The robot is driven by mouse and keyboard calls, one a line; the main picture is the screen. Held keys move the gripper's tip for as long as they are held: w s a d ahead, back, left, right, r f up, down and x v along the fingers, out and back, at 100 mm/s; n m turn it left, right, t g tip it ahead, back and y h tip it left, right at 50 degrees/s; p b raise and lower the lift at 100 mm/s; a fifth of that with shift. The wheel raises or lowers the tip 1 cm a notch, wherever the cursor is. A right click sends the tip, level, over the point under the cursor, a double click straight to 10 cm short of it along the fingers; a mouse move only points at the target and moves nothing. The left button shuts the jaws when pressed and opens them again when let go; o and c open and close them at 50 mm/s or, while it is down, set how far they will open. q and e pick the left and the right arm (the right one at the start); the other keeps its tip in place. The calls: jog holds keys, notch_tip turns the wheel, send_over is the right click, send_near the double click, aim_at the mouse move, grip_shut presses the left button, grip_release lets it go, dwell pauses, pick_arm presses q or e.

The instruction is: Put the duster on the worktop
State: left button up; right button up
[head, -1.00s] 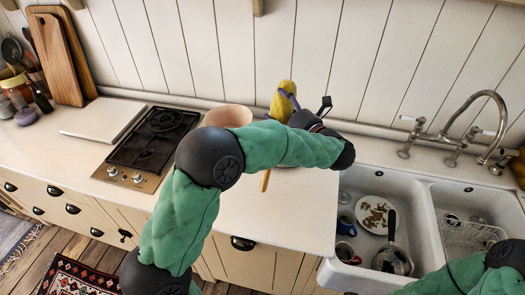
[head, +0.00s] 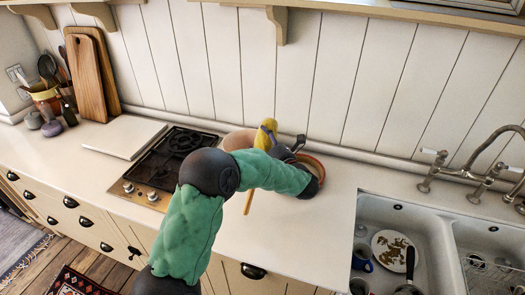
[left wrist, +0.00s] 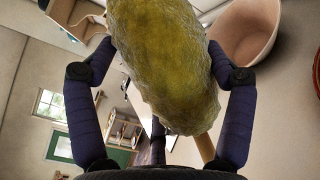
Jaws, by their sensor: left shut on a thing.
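The duster has a fluffy yellow head (head: 264,136) and a pale wooden handle (head: 249,200) that points down. My left gripper (head: 274,141) is shut on the duster and holds it upright, slightly tilted, over the worktop (head: 290,225) between hob and sink. I cannot tell whether the handle's lower end touches the worktop. My right gripper is out of view.
A pale pink bowl (head: 238,141) stands behind my left arm. A round terracotta-rimmed thing (head: 316,168) is partly hidden behind the gripper. The hob (head: 165,160) is to the left. The sink (head: 430,240) with dishes is to the right. The front worktop is clear.

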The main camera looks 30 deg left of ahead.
pick_arm(q)
jog(key=shift+a+f, duration=0.35)
jog(key=shift+f, duration=1.5)
jog(key=shift+f+b, duration=0.1)
jog(key=shift+b, duration=0.3)
jog(key=o, duration=1)
jog(key=shift+o, duration=0.2)
jog(key=shift+d, duration=0.2)
jog(key=v, duration=1.1)
jog(key=shift+s+d+p, duration=0.2)
jog(key=shift+d+p, duration=0.05)
jog(key=shift+p, duration=0.05)
